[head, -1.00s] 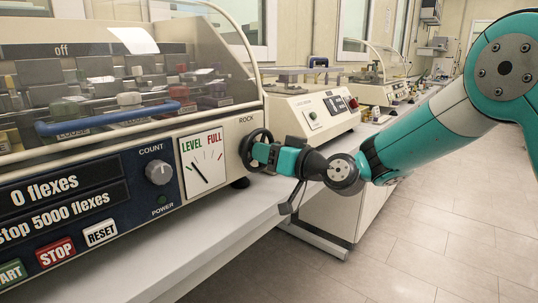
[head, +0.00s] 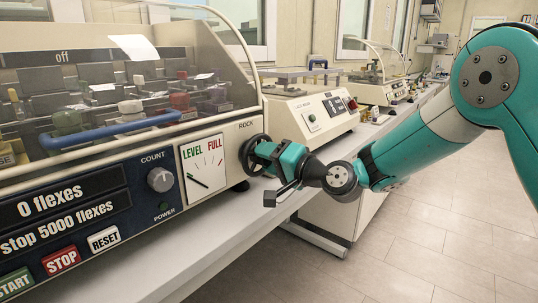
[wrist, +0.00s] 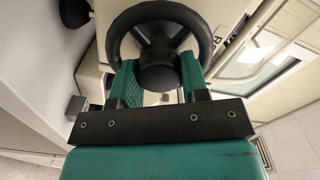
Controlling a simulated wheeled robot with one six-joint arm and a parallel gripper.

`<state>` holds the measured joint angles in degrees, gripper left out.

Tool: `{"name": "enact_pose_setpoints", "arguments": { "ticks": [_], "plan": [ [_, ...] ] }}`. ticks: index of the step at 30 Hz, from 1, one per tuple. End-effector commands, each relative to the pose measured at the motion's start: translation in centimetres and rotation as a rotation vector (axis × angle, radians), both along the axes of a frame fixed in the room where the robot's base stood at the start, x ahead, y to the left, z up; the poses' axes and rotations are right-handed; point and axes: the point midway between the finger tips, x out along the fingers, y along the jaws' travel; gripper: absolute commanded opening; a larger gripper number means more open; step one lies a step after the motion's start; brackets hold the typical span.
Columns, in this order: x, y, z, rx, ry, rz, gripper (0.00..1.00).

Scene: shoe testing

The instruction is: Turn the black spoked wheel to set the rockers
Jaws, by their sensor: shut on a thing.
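The black spoked wheel (head: 255,154) is on the right end of the flexing machine's front, under the word ROCK. My gripper (head: 265,153) is shut on it from the right. In the wrist view the wheel's rim (wrist: 160,12) and hub (wrist: 158,77) show between my green fingers, one on each side; the exact contact is partly hidden. The white dial (head: 205,165) left of the wheel has LEVEL and FULL marks, and its black needle points to the left, low on the LEVEL side. The rockers with their coloured pegs (head: 130,105) sit behind the clear cover.
The panel reads 0 flexes and stop 5000 flexes, with START, STOP (head: 61,260) and RESET (head: 104,239) buttons. A blue handle (head: 110,132) crosses the cover. Another cream machine (head: 312,117) stands farther along the bench. The floor (head: 420,230) at right is clear.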

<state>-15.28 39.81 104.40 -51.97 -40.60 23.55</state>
Motion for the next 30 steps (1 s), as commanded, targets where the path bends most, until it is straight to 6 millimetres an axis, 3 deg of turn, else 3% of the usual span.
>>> {"name": "enact_pose_setpoints", "arguments": {
  "ticks": [21, 22, 25, 30],
  "plan": [
    [-0.13, 0.01, -0.26, 0.047, 0.069, 0.003, 0.18],
    [-0.12, 0.01, -0.26, 0.047, 0.069, 0.003, 0.44],
    [-0.10, 0.02, -0.22, 0.047, 0.067, 0.002, 0.67],
    [-0.07, 0.03, -0.15, 0.047, 0.065, 0.002, 0.67]
  ]
}}
